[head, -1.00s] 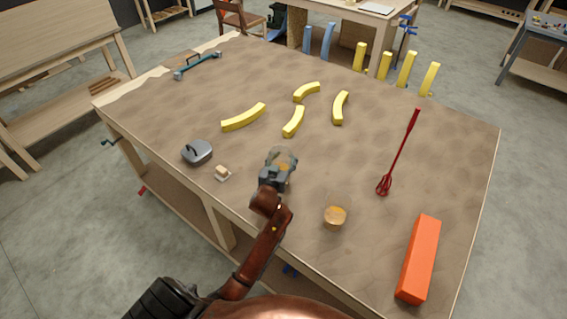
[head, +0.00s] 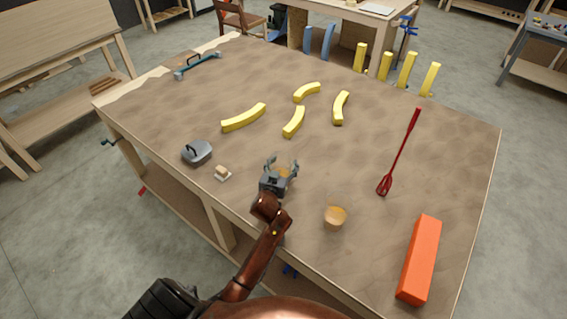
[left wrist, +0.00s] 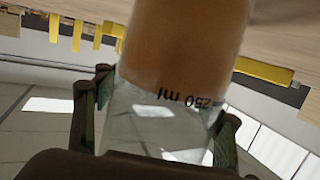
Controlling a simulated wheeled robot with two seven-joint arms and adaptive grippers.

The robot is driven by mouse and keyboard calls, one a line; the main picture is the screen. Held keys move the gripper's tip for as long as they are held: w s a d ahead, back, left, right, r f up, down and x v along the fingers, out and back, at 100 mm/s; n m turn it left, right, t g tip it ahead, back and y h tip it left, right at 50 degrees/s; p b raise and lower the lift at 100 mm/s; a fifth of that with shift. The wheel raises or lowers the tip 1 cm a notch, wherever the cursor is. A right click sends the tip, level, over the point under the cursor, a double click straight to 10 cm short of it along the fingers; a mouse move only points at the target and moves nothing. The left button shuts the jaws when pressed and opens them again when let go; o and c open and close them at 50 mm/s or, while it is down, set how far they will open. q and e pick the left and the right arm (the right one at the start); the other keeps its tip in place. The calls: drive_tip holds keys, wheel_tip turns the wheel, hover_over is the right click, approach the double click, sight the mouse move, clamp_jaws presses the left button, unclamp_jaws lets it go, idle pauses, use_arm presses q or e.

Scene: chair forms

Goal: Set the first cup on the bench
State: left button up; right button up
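My left gripper (head: 280,170) is low over the near middle part of the bench (head: 400,140). Its two fingers are spread on either side of a clear cup with amber contents, largely hidden by the gripper in the head view. In the left wrist view the cup (left wrist: 178,60) fills the middle, its "250 ml" mark upside down, with a finger close to each side. Its base is out of that view, so contact with the bench is hard to tell. A second cup (head: 335,216) with amber contents stands on the bench to the right. My right gripper is out of view.
A grey lidded object (head: 197,152) and a small block on a pad (head: 222,173) lie left of the gripper. Yellow curved pieces (head: 244,117) lie beyond it. A red tool (head: 400,150) and an orange block (head: 419,259) lie right. Bare bench surrounds the second cup.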

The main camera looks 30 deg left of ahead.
use_arm(q)
drive_tip(key=shift+o, duration=1)
drive_tip(key=shift+r, duration=0.15)
drive_tip(key=v, duration=1.2)
drive_tip(key=shift+p, duration=0.3)
